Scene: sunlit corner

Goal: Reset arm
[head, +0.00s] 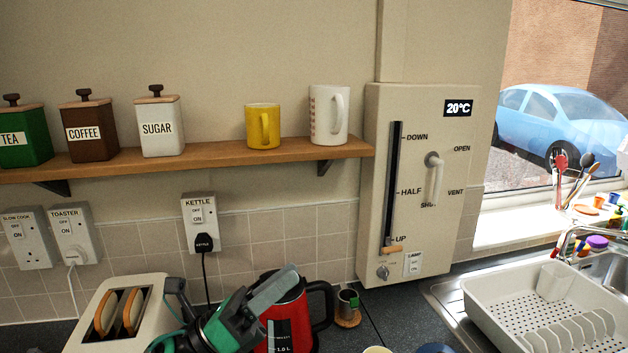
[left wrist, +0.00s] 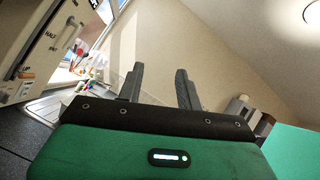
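My left gripper (head: 232,282), green and dark grey, is at the bottom of the head view, in front of the red kettle and beside the toaster. In the left wrist view my left gripper (left wrist: 158,78) has its two dark fingers spread apart with nothing between them. It is open and empty. My right gripper is in neither view.
A toaster (head: 142,327) with bread and a red kettle (head: 290,322) stand close by on the counter. A shelf (head: 215,155) holds canisters and mugs. A wall panel (head: 430,225) and a dish rack (head: 510,315) are to the right.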

